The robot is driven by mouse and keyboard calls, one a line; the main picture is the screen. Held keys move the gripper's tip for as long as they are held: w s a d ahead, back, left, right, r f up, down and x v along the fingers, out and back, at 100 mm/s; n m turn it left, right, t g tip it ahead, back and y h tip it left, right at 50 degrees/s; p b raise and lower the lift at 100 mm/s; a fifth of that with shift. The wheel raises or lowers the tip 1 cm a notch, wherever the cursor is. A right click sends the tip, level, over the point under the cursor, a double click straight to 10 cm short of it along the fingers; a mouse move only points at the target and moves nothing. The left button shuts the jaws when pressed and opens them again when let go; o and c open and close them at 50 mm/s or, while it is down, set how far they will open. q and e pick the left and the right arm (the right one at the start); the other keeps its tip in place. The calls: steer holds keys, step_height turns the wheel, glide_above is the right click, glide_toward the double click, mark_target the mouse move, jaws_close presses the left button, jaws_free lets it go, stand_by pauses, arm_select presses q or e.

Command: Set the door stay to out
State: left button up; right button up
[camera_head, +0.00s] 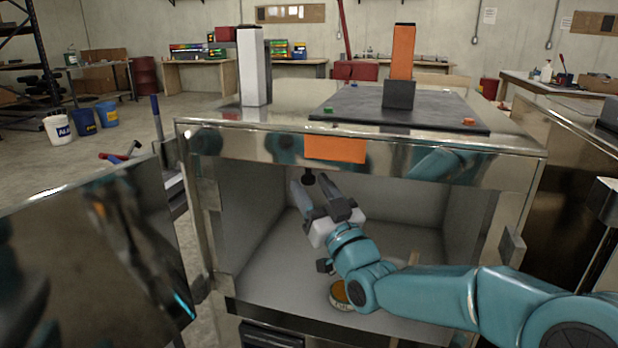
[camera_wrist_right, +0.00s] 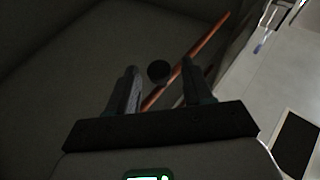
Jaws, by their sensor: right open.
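A steel cabinet (camera_head: 360,133) stands in front of me with its door (camera_head: 95,255) swung open to the left. A small black knob (camera_head: 308,177) hangs under the top front edge, below an orange plate (camera_head: 335,149). It looks like the door stay's handle; its in or out setting cannot be read. My right gripper (camera_head: 314,184) is open inside the opening, its fingers pointing up toward the knob. In the right wrist view the round black knob (camera_wrist_right: 158,71) shows between and beyond the fingertips, with an orange bar (camera_wrist_right: 200,52) running diagonally behind. My left gripper is not in view.
A round tin (camera_head: 341,297) stands on the cabinet floor below my right forearm. On the cabinet top are a white post (camera_head: 251,68) and a dark panel (camera_head: 350,105) carrying an orange upright block (camera_head: 402,52). The cabinet's inside is otherwise largely clear.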

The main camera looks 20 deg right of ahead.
steer(key=shift+x, duration=1.25)
jaws_close()
steer(key=shift+s+f, duration=0.1)
